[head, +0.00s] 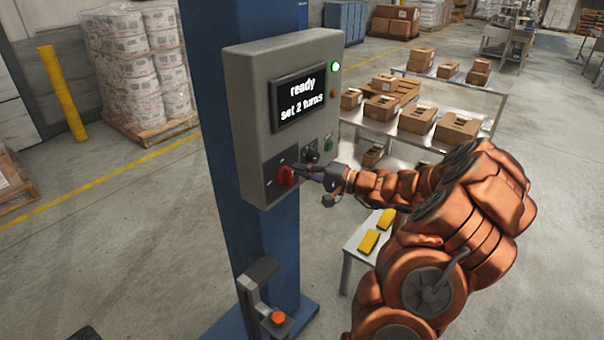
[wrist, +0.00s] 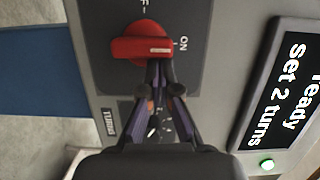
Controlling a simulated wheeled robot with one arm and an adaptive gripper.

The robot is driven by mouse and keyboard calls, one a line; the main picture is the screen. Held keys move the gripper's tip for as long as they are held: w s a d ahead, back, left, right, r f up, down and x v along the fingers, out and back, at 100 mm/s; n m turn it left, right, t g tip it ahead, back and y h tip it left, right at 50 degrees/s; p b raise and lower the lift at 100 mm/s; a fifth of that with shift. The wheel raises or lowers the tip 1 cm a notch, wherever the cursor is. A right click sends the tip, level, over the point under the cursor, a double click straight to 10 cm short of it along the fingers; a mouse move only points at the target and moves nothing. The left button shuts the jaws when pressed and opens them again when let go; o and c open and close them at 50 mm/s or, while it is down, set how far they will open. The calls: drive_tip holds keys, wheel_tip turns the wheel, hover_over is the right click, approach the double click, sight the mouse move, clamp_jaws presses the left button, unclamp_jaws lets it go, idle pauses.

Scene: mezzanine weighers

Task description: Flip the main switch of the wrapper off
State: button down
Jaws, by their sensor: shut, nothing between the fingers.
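The wrapper's grey control box (head: 256,85) is mounted on a blue column (head: 262,235). Its red main switch (head: 287,177) sits low on the front, on a dark plate. In the wrist view the red switch handle (wrist: 140,46) has its white mark toward the ON label; part of another label, ending in F, shows on the plate. My gripper (wrist: 158,68) is shut and empty, with its fingertips at the handle's edge. I cannot tell whether they touch it. The screen (head: 300,97) is lit and reads "ready, set 2 turns".
A green light (head: 335,66) glows on the box. Knobs and a green button (head: 328,140) sit right of the switch, close to my gripper. A bracket with a red-orange button (head: 279,317) stands below. A table with cartons (head: 417,119) is behind my arm.

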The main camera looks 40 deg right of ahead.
sight(291, 173)
drive_tip(key=shift+a+n+h+b, duration=0.25)
drive_tip(key=shift+n+b, duration=0.65)
drive_tip(key=shift+b, duration=1.85)
drive_tip(key=a+n+h+b, duration=0.1)
drive_tip(key=n+b, duration=0.2)
drive_tip(key=b, duration=0.5)
drive_tip(key=a+n+h+b, duration=0.1)
drive_tip(key=n+b, duration=0.2)
drive_tip(key=b, duration=0.6)
drive_tip(key=s+a+n+h+b, duration=0.1)
drive_tip(key=n+b, duration=0.3)
drive_tip(key=b, duration=0.5)
drive_tip(key=shift+r+g, duration=0.4)
drive_tip(key=n+b, duration=0.1)
drive_tip(key=b, duration=0.2)
drive_tip(key=n+h+b, duration=0.1)
drive_tip(key=n+b, duration=0.1)
drive_tip(key=b, duration=0.1)
drive_tip(key=shift+s+a+r+h, duration=0.15)
drive_tip(key=shift+a+h, duration=0.1)
drive_tip(key=shift+a, duration=0.15)
drive_tip(key=shift+r, duration=0.1)
wheel_tip(291, 173, up, 4)
drive_tip(key=shift+r+p, duration=0.1)
drive_tip(key=shift+p, duration=1.05)
drive_tip(key=v, duration=1)
drive_tip(key=shift+f+p, duration=0.3)
drive_tip(key=shift+p, duration=0.05)
